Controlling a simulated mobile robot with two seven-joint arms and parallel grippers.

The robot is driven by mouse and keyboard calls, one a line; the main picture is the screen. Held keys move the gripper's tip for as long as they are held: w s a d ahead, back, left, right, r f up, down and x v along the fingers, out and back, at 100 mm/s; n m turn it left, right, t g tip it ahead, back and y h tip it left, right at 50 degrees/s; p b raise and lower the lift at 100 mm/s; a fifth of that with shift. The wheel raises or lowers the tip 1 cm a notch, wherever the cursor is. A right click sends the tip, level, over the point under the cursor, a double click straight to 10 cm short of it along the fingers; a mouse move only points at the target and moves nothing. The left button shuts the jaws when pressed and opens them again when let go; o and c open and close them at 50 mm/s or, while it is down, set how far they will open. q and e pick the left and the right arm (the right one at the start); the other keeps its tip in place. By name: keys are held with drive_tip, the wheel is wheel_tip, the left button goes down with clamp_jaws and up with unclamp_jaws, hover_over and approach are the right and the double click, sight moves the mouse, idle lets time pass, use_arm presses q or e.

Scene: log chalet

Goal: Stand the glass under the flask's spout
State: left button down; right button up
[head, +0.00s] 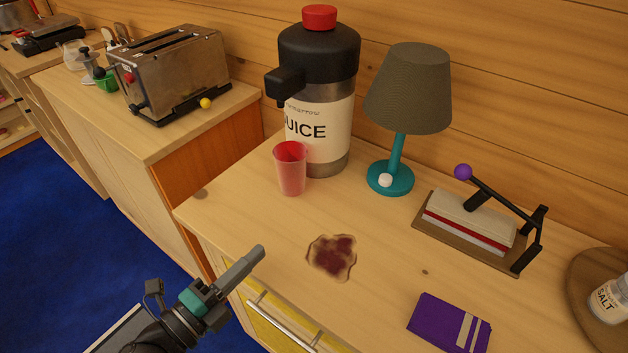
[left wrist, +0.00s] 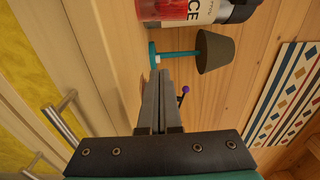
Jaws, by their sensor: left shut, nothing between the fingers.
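The red translucent glass (head: 291,170) stands upright on the wooden counter, in front of the juice flask (head: 318,110). The flask has a black top, a red cap and a black spout (head: 284,84) pointing left and forward. The glass looks to be below and near the spout; whether it is exactly under it I cannot tell. In the left wrist view the glass (left wrist: 168,9) is at the top edge, beside the flask's label (left wrist: 205,10). My left gripper (head: 258,253) is shut and empty, in front of the counter edge and apart from the glass. My right gripper is not in view.
A teal lamp (head: 400,150) stands right of the flask. A toaster (head: 172,72) is on the left cabinet. A drawer handle (head: 282,323) projects at the front.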

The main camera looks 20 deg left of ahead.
sight(294, 184)
use_arm(q)
drive_tip(key=shift+w+d+r, duration=0.1)
drive_tip(key=shift+w+d, duration=0.1)
drive_tip(key=shift+w, duration=0.4)
drive_tip(key=x, duration=0.5)
drive_tip(key=shift+w+d, duration=0.1)
drive_tip(key=shift+w, duration=0.05)
drive_tip(key=x, duration=1.3)
drive_tip(key=shift+w+d, duration=0.1)
drive_tip(key=shift+w, duration=0.1)
drive_tip(key=a, duration=0.3)
drive_tip(key=shift+a, duration=0.15)
drive_tip(key=shift+w+a, duration=0.1)
drive_tip(key=shift+a, duration=0.25)
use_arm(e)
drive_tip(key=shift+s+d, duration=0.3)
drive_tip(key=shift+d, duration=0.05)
use_arm(q)
drive_tip(key=shift+a, duration=1.25)
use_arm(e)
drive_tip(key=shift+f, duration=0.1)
